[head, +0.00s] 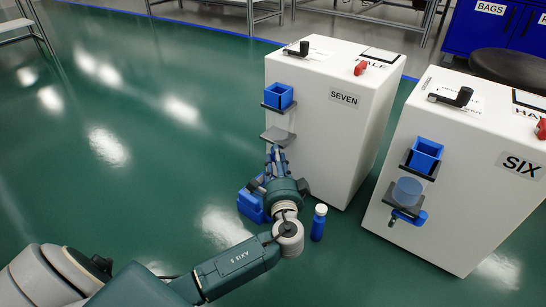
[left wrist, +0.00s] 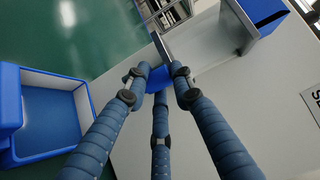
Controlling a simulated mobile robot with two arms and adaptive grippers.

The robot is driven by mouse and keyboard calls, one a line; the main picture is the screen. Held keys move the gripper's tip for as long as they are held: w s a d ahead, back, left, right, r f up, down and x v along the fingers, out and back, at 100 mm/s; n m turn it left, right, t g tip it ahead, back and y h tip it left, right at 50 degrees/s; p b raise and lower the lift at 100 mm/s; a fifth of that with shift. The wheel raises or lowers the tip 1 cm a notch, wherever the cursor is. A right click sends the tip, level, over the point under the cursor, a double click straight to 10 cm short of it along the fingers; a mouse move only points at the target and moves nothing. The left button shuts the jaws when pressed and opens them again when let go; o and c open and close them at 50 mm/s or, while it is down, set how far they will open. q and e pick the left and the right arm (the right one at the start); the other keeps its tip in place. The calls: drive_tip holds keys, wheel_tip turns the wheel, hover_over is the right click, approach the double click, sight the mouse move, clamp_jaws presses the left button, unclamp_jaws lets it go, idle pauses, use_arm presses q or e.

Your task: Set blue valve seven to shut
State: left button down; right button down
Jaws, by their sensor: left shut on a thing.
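The white cabinet marked SEVEN (head: 335,125) stands at centre, with a blue square hopper (head: 278,96) and a grey bracket (head: 276,137) on its front. My left gripper (head: 275,155) is at the front face just below that bracket and hides the valve in the head view. In the left wrist view, the fingers of my left gripper (left wrist: 158,82) close around a small blue piece, the handle of blue valve seven (left wrist: 157,76). Most of the handle is hidden by the fingers, so its angle is hard to tell. My right gripper is not in view.
Cabinet SIX (head: 470,170) stands to the right, with its own blue valve (head: 408,217). A blue bin (head: 249,207) is beside my left wrist, and it also shows in the left wrist view (left wrist: 45,80). A blue bottle (head: 318,228) stands right of the wrist.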

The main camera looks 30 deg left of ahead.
use_arm(q)
drive_tip(key=shift+f, duration=0.3)
drive_tip(key=c, duration=1.4)
unclamp_jaws()
drive_tip(key=shift+o, duration=0.2)
drive_tip(key=shift+r, duration=0.15)
wheel_tip(320, 180, up, 10)
drive_tip(key=shift+f, duration=0.1)
drive_tip(key=shift+c, duration=0.2)
